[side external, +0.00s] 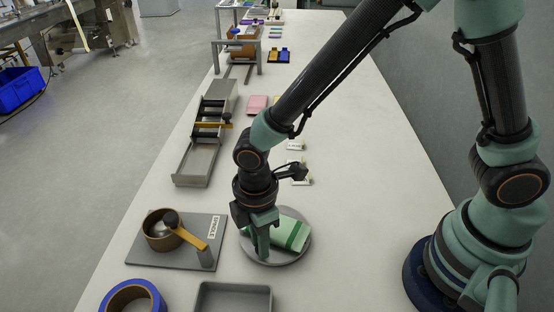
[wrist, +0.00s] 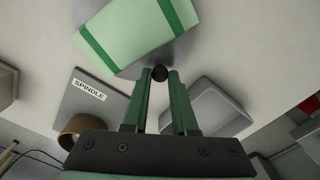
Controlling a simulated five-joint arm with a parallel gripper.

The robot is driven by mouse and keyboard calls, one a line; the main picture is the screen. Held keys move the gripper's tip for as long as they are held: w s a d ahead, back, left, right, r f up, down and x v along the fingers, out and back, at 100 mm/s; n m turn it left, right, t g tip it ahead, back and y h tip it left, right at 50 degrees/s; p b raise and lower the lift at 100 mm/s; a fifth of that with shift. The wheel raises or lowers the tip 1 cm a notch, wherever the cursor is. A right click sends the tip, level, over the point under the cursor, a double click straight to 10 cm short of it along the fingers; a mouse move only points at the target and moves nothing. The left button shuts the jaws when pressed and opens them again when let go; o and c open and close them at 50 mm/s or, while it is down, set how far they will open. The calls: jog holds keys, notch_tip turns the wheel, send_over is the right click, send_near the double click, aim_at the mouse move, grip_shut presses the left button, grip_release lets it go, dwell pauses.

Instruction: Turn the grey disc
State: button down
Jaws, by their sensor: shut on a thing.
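The grey disc (side external: 282,258) lies flat on the white table, below my arm in the side view. A light green packet with darker green bands (side external: 289,233) lies on top of it. In the wrist view the packet (wrist: 130,32) fills the upper left and hides much of the disc. My gripper (side external: 262,250) points down at the left part of the disc. In the wrist view my gripper (wrist: 160,78) is shut on a small round black knob (wrist: 160,73) beside the packet. How the knob joins the disc is hidden.
A grey plate labelled SPINDLE (side external: 200,258) with a brown ring and yellow-handled crank stands left. A grey tray (side external: 233,286) and a blue-rimmed roll (side external: 133,296) are at the front. A conveyor frame (side external: 205,130) stands farther back. The table right of the disc is clear.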

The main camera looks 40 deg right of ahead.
aim_at(244, 236)
jog(key=shift+w+a+m, duration=0.25)
jog(key=shift+w+m, duration=0.6)
jog(key=shift+m, duration=0.65)
jog(key=shift+w+m, duration=0.5)
jog(key=shift+m, duration=0.35)
jog(key=shift+w+m, duration=0.45)
jog(key=shift+m, duration=0.4)
jog(key=shift+w+d+m, duration=0.2)
jog(key=shift+w+m, duration=0.3)
jog(key=shift+m, duration=0.45)
jog(key=shift+w+d+m, duration=0.15)
jog(key=shift+w+m, duration=0.3)
jog(key=shift+m, duration=0.5)
jog(key=shift+w+d+m, duration=0.25)
jog(key=shift+w+m, duration=0.05)
jog(key=shift+m, duration=0.4)
jog(key=shift+w+d+m, duration=0.2)
jog(key=shift+w+m, duration=0.1)
jog(key=shift+m, duration=0.4)
jog(key=c, duration=0.7)
grip_release()
